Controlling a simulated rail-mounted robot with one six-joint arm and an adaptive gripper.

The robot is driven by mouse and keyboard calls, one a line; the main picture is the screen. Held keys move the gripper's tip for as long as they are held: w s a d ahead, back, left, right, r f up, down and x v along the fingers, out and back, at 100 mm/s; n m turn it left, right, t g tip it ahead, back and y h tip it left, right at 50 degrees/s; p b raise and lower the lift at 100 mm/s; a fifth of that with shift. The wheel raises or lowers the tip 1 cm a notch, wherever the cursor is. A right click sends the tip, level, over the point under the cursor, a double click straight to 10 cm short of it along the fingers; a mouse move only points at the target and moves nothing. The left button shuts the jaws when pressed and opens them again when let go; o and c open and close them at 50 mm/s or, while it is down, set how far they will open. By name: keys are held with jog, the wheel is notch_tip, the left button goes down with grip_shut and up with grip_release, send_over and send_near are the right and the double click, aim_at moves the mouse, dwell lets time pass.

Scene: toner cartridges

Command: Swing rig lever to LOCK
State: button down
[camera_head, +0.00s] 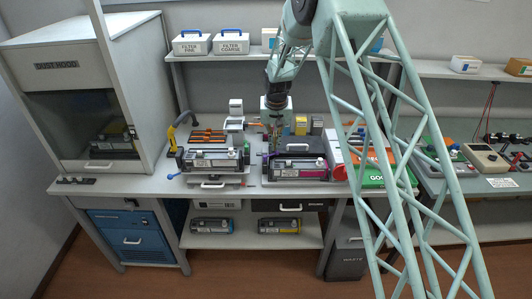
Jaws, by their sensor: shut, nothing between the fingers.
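The rig (208,181) stands on the bench left of centre, with a grey and black toner cartridge (212,160) on it. A small blue-ended lever (172,175) sticks out at the rig's left side; I take it for the rig lever, but its markings are too small to read. My gripper (274,143) points down over the bench, to the right of the rig and apart from that lever. It is shut and empty. Its fingertips are small and hard to make out against the items behind.
A magenta-marked cartridge (298,170) lies just right of my gripper. A yellow-handled tool (181,132) stands behind the rig's left end. The dust hood (60,60) borders the left; a green box (372,178) labelled GOOD sits right. Shelf (330,55) spans behind.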

aim_at(279, 153)
jog(key=shift+s+d+b, duration=0.8)
jog(key=shift+s+d, duration=0.25)
jog(key=shift+s, duration=0.15)
dwell(1.8)
jog(key=shift+r, duration=0.1)
jog(key=shift+r+p, duration=1.1)
jog(key=shift+r, duration=2.3)
